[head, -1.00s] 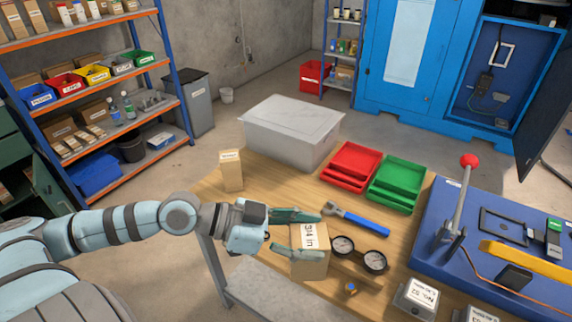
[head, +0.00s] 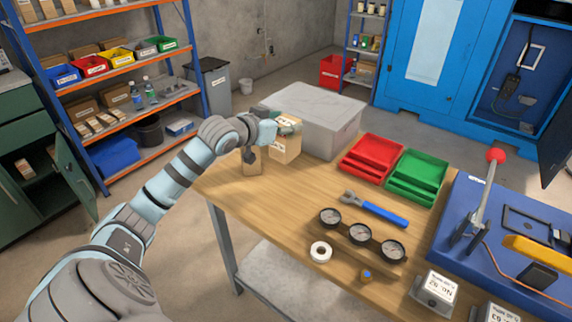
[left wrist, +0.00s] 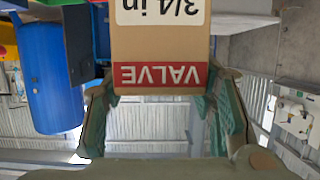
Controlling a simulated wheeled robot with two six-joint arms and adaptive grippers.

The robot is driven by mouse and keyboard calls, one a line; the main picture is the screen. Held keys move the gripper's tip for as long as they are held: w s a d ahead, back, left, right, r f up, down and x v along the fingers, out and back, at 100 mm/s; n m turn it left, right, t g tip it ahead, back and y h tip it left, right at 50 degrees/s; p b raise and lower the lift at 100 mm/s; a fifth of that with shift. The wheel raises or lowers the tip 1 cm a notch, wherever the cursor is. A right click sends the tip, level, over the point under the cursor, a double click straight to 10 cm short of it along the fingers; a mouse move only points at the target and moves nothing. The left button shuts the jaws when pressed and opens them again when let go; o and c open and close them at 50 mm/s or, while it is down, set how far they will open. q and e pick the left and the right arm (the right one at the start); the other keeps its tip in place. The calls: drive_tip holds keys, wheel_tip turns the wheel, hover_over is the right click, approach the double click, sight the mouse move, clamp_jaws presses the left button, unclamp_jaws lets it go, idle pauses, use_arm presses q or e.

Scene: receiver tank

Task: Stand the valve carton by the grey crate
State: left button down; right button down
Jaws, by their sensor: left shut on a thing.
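The valve carton (head: 285,149) is a tan box, upright in the head view, close to the front left side of the grey crate (head: 335,140). My left gripper (head: 287,125) is shut on its upper part. In the left wrist view the carton (left wrist: 160,50) shows a red VALVE band and a 3/4 in label, both upside down, between the green fingers (left wrist: 165,115). I cannot tell whether its base touches the table or whether it touches the crate. My right gripper is not in view.
Another tan carton (head: 252,162) stands just left, partly hidden by my left wrist. A red tray (head: 371,159) and a green tray (head: 416,176) lie right of the crate. A blue-handled wrench (head: 376,209), a gauge block (head: 377,258) and a white roll (head: 320,252) lie nearer. The table's front left is bare.

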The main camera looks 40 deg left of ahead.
use_arm(q)
wheel_tip(320, 180, down, 13)
drive_tip(key=b, duration=0.2)
drive_tip(key=shift+r, duration=0.2)
drive_tip(key=shift+w, duration=0.1)
drive_tip(key=c, duration=0.7)
unclamp_jaws()
drive_tip(key=p+v, duration=0.9)
drive_tip(key=v, duration=0.3)
